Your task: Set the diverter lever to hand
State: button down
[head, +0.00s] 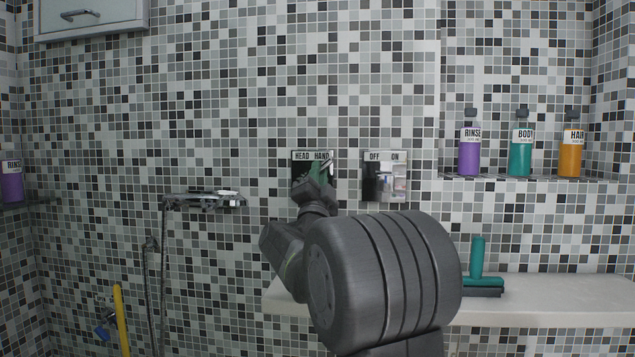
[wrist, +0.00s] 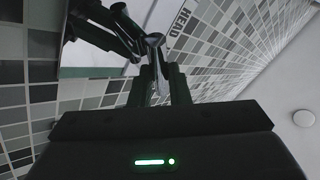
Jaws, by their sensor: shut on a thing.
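The diverter plate (head: 298,168) is a dark, shiny square on the tiled wall, labelled HEAD at its left and HAND at its right. My gripper (head: 318,172) is in front of it and covers much of its middle and lower part. In the wrist view my gripper (wrist: 158,72) is shut on the diverter lever (wrist: 153,41), whose shiny rounded end shows at the fingertips. The HEAD label shows beside it in that view. The lever's exact angle between the two labels is hard to tell, as my gripper hides most of it in the head view.
A second plate (head: 385,183) marked OFF and ON is close to the right. A hand shower (head: 205,199) rests on the wall at left. Bottles stand on the right shelf (head: 560,181). A teal squeegee (head: 478,265) is on the pale ledge (head: 560,306).

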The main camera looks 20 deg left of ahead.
jog(key=shift+m+h, duration=0.5)
jog(key=c, duration=1.4)
grip_release()
jog(key=shift+d, duration=0.1)
jog(key=shift+o, duration=0.2)
jog(key=v, duration=1.4)
jog(key=shift+w, duration=0.15)
jog(key=x, duration=1.3)
jog(key=shift+w+r, duration=0.25)
